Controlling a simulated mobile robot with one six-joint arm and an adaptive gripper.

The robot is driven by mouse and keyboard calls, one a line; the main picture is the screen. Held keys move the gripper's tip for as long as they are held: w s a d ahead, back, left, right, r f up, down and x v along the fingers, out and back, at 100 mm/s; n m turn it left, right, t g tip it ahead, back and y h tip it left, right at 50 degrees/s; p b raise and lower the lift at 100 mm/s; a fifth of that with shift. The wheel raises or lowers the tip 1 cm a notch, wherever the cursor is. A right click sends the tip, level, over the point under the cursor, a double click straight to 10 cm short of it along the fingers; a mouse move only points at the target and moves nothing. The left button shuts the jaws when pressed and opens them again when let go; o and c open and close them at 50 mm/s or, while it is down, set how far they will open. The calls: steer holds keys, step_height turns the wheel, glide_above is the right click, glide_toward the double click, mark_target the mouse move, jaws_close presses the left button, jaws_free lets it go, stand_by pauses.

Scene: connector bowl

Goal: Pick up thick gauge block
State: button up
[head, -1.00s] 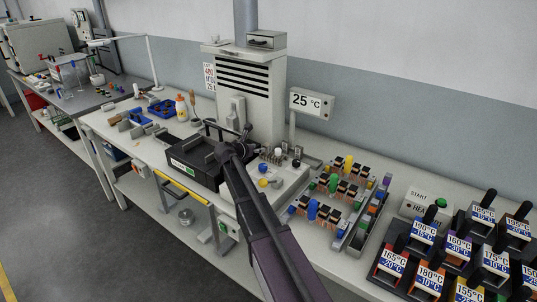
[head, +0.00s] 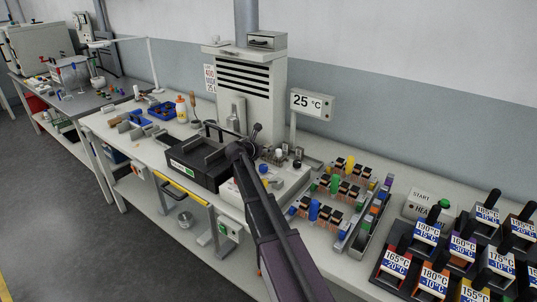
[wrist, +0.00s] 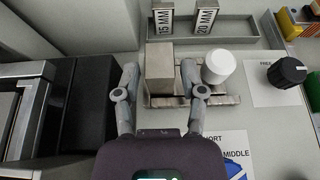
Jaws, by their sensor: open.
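A plain grey-beige block (wrist: 159,68), which looks like the thick gauge block, stands on a small metal rack in the wrist view. My gripper (wrist: 159,64) is open, with one finger on the left of the block and one on its right. Gaps show between the fingers and the block, with the right finger closer. I cannot tell how high the fingertips are. A white cylinder (wrist: 218,66) stands just right of the right finger. In the head view my arm hides the gripper and the block.
A grey tray (wrist: 249,28) with plates marked 15 MM (wrist: 163,18) and 20 MM (wrist: 205,18) lies behind the block. A black knob (wrist: 287,72) stands to the right. A black box (head: 187,168) and the tall vented cabinet (head: 250,95) flank the spot.

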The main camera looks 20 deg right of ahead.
steer(key=shift+x, duration=1)
jaws_close()
